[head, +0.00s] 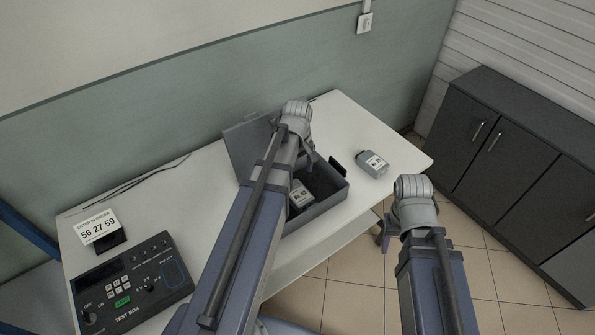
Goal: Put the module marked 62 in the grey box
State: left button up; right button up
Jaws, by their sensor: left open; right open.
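The grey box (325,208) stands open on the white table, with its lid tipped back at the far left. A grey module (298,194) with a white label lies inside the box, partly hidden by my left arm. Another grey module (372,163) with a white label lies on the table to the right of the box. I cannot read either label's number with certainty. My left gripper (311,158) is open over the box's far part, mostly hidden behind its own wrist. My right gripper (384,238) is open and empty, off the table's front right edge.
A test box (130,287) with buttons and knobs sits at the table's left, beside a sign (97,227) reading 56 27 59. A thin dark cable (130,183) lies at the back. Dark cabinets (520,160) stand at the right. The table's back right is clear.

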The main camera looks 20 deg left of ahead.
pick_arm(q)
jog(key=s+d+m, duration=0.4)
jog(key=d+m, duration=0.1)
jog(key=d, duration=0.2)
jog(key=s+d+r+m, duration=0.1)
jog(key=s+d+m, duration=0.3)
jog(key=d, duration=0.3)
jog(key=s+d+r+m+y, duration=0.1)
jog(key=s+d+m, duration=0.3)
jog(key=d+m, duration=0.2)
jog(key=shift+s+d+m+p, duration=0.3)
jog(key=shift+s+d+p, duration=0.05)
jog(key=shift+d+p, duration=0.1)
pick_arm(e)
jog(key=shift+r, duration=0.9)
